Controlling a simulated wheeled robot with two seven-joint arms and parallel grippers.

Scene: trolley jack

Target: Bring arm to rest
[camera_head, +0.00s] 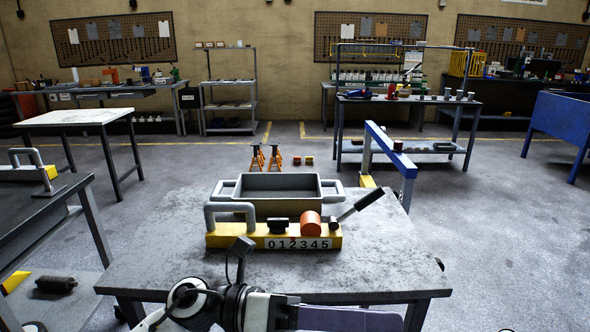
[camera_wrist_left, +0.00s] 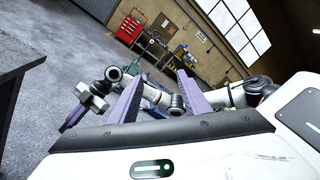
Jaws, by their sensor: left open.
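My left gripper (camera_head: 350,317) is at the bottom edge of the head view, low at the near side of the grey worktable (camera_head: 160,270), with its purple part partly cut off. In the left wrist view its two purple fingers (camera_wrist_left: 158,88) stand apart with nothing held between them. A yellow block (camera_head: 225,238) on the table carries a grey handle, a black piece, an orange round knob, a dark tilted lever and a number plate reading 012345. The gripper is nearer than the block and apart from it.
A grey open tray (camera_head: 275,195) with side handles sits behind the yellow block. A blue and yellow frame (camera_head: 390,150) stands behind the table. Orange stands (camera_head: 266,157) are on the floor beyond. Another dark table (camera_head: 45,215) is at left. Open floor lies right.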

